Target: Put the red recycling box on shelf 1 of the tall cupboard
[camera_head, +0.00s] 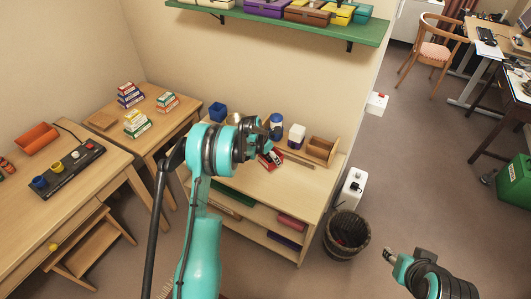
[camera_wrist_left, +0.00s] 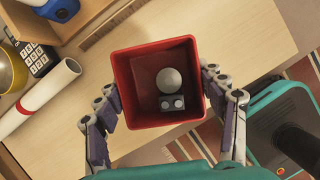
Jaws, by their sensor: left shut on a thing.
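My left gripper (camera_wrist_left: 167,103) is shut on the red recycling box (camera_wrist_left: 122,85), with one finger against each side in the left wrist view. The box is open-topped and holds a grey ball (camera_wrist_left: 169,80) and a grey block (camera_wrist_left: 172,103) with two round knobs. In the head view the left gripper (camera_head: 270,132) is over the low shelf unit's top. I cannot identify the tall cupboard.
The low shelf unit (camera_head: 315,182) carries a wooden organiser (camera_head: 321,150) and bottles. A wastebasket (camera_head: 346,236) and a white bin (camera_head: 353,188) stand beside it. A green wall shelf (camera_head: 310,29) is above. Desks stand at the left.

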